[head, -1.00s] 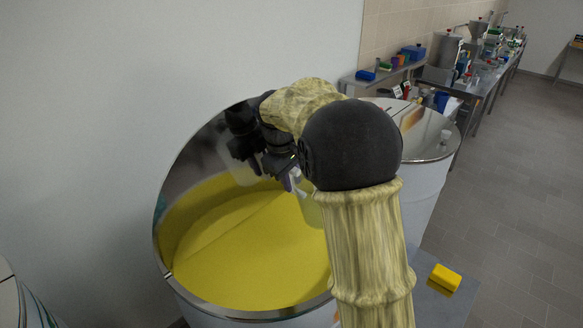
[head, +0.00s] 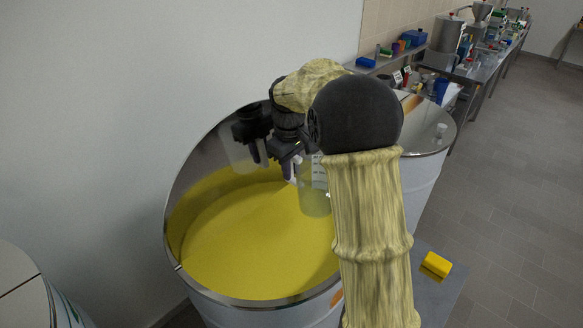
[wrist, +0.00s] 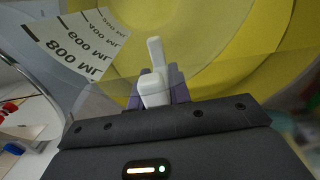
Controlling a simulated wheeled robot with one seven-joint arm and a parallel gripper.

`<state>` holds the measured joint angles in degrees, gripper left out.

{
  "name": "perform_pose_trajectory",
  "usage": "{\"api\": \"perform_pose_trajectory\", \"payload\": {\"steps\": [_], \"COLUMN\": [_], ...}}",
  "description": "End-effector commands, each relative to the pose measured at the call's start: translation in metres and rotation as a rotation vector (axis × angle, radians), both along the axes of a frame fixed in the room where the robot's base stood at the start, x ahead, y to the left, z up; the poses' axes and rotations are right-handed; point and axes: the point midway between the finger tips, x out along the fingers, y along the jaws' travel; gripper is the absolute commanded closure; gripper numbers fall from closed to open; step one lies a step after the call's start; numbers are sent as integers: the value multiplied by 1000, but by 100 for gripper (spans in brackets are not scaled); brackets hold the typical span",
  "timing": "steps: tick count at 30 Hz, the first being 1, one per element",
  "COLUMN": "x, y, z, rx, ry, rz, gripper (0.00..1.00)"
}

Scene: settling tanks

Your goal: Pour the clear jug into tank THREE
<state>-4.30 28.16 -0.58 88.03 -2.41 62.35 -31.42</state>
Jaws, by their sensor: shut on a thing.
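My gripper (head: 291,168) is shut on the pale handle of the clear jug (head: 315,188), over the open tank (head: 172,240) with yellow liquid. The jug has printed volume marks and looks about upright in the head view. Its lower part looks yellow-green; I cannot tell whether that is contents or the liquid seen through it. In the wrist view, the purple fingertips (wrist: 158,93) grip the handle (wrist: 155,80), and the 800 ml mark shows on the jug wall (wrist: 75,45). My arm hides part of the tank's right side. No tank number is readable.
A second round tank (head: 425,165) stands behind to the right, and another tank lid (head: 20,290) shows at lower left. A yellow block (head: 436,264) lies on a grey surface at right. A bench (head: 470,75) with lab gear runs back along the wall. The floor at right is clear.

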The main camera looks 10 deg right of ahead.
Motion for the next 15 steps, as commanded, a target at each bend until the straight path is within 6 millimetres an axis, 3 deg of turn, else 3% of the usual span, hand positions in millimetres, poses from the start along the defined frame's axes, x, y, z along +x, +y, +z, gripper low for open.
{"api": "perform_pose_trajectory", "payload": {"steps": [6,15], "x": [0,0], "y": [0,0], "z": [22,23], "rx": [-1,-1], "ry": [-1,-1], "rz": [0,0], "gripper": [100,100]}}
